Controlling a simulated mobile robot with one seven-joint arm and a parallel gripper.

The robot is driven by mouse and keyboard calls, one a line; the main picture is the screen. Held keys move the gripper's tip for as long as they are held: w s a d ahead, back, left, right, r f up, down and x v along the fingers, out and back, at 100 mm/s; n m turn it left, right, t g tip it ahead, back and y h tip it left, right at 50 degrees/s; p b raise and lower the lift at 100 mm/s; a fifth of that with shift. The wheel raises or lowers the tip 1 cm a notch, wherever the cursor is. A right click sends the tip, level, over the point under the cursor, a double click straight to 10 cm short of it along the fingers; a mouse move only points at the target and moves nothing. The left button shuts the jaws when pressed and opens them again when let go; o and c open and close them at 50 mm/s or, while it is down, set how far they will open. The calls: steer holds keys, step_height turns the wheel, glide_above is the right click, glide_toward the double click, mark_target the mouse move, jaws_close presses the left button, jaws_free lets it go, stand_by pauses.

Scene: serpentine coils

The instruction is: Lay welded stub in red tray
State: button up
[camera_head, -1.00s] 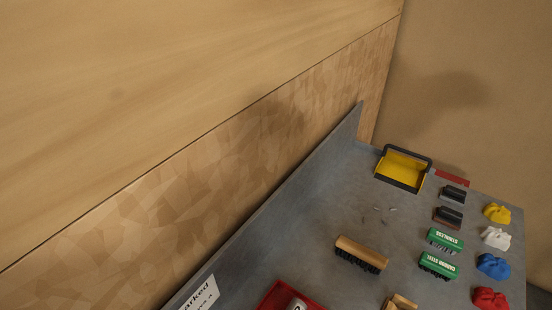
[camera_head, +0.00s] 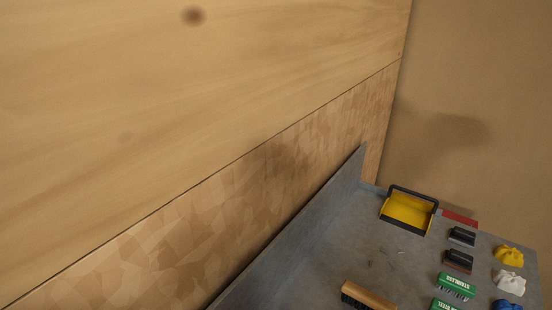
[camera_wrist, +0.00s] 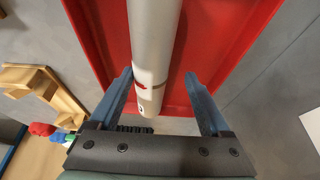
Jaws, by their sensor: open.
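The red tray (camera_wrist: 219,30) fills the upper middle of the wrist view. The welded stub (camera_wrist: 153,45), a pale grey cylinder with a red mark near its end, lies in or just over the tray; I cannot tell if it touches the tray floor. My gripper (camera_wrist: 160,82) is open, with one blue finger on each side of the stub's near end and a gap on both sides. The head view shows neither the tray, the stub nor my gripper now.
A wooden holder (camera_wrist: 42,88) stands left of the tray.

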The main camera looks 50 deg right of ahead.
steer(key=shift+a+r, duration=0.1)
steer(key=shift+r, duration=0.8)
steer(key=v, duration=1.1)
steer(key=shift+a, duration=0.15)
